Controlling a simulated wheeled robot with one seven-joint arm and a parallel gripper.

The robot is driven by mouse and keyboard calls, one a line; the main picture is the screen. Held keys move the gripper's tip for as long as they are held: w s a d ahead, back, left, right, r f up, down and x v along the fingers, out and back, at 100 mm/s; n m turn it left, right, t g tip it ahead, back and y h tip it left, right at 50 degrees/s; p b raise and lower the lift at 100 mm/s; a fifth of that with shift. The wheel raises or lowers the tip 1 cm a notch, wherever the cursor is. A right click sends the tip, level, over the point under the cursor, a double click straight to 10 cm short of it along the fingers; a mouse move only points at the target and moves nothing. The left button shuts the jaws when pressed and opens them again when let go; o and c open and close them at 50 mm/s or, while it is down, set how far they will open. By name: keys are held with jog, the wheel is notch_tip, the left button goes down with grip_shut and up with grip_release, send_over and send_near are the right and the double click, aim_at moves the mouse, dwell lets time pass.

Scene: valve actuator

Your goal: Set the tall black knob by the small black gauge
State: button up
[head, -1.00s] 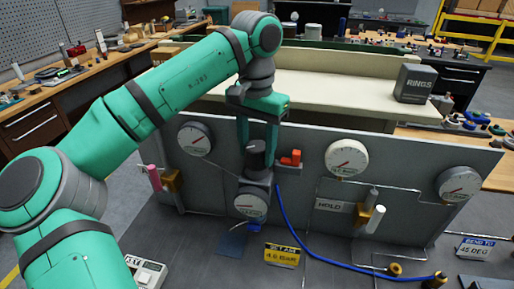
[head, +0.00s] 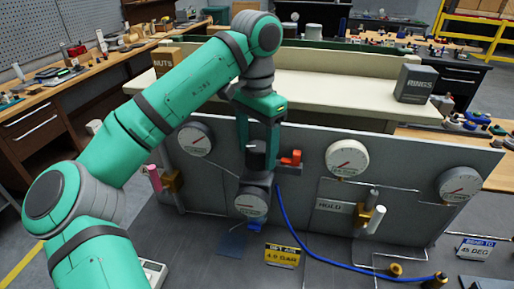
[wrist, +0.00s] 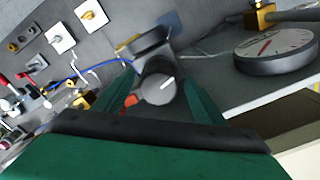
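The tall black knob (head: 256,158) stands upright on the regulator body at the panel's middle. The small black gauge (head: 250,203), with a pale face, sits just below it; its needle is too small to read. My gripper (head: 258,150) points down over the knob, with one green finger on each side, and looks shut on it. In the wrist view the knob (wrist: 158,84) shows a white mark on its round top and fills the space between the fingers. The gauge's dark housing (wrist: 146,42) lies beyond it, its face hidden there.
A red-orange valve handle (head: 290,158) is close right of my gripper. A blue hose (head: 291,222) runs down to the right. A yellow card (head: 283,255) reads SET AIR, apparently 4.5 BAR. White dials (head: 346,158) and a pink handle (head: 154,178) are on the panel.

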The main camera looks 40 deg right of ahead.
aim_at(256, 146)
notch_tip(256, 146, up, 11)
dwell(0.7)
jog(key=shift+f, duration=0.1)
dwell(0.4)
